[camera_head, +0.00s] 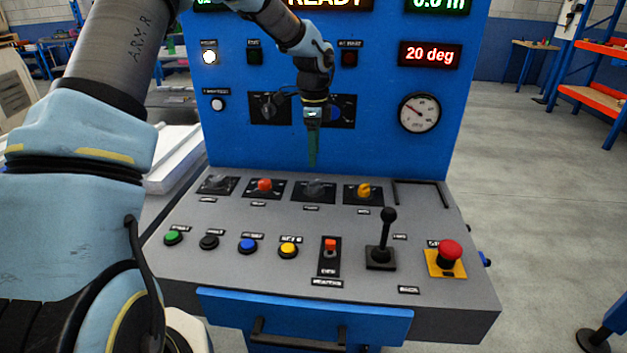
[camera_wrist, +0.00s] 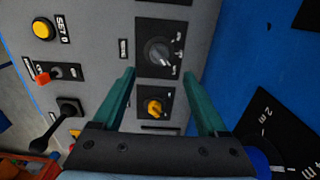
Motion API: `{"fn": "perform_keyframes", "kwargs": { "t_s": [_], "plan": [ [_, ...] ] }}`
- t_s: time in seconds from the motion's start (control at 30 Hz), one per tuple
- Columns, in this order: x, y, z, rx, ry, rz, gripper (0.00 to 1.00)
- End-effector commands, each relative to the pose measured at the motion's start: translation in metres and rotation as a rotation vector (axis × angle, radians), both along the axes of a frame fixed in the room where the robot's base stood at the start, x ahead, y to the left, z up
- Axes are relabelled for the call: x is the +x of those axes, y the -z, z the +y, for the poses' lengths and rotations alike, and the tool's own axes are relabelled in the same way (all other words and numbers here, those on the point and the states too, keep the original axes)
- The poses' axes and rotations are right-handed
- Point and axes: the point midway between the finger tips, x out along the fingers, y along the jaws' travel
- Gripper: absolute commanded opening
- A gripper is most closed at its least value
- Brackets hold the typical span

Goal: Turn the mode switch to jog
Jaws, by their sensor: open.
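A row of rotary knobs stands on the sloped grey console. From left they are a grey knob (camera_head: 217,182), a red knob (camera_head: 265,185), a larger grey knob (camera_head: 314,188) and a yellow knob (camera_head: 364,190). Their labels are too small to read, so I cannot tell which is the mode switch. My gripper (camera_head: 313,163) points down above the larger grey knob, apart from it. In the wrist view, my gripper's teal fingers (camera_wrist: 160,72) are open and empty. Beyond their tips is the larger grey knob (camera_wrist: 158,53), and the yellow knob (camera_wrist: 153,106) shows between the fingers.
A black joystick (camera_head: 387,235) and a red emergency button (camera_head: 450,252) stand at the console's front right. Several push buttons (camera_head: 247,246) and a red toggle (camera_head: 330,246) line the front. The blue upright panel (camera_head: 370,150) rises behind my gripper, with a round gauge (camera_head: 419,113).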

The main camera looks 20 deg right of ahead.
Motion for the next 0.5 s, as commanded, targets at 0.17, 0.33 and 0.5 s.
{"fn": "perform_keyframes", "kwargs": {
  "t_s": [0.17,0.33,0.5],
  "plan": [
    [-0.002,0.032,0.001,0.002,0.0,0.004,0.76],
    [-0.001,0.063,0.001,0.003,-0.002,0.003,0.76],
    [0.0,0.084,0.001,0.0,-0.004,0.001,0.76]
  ]
}}
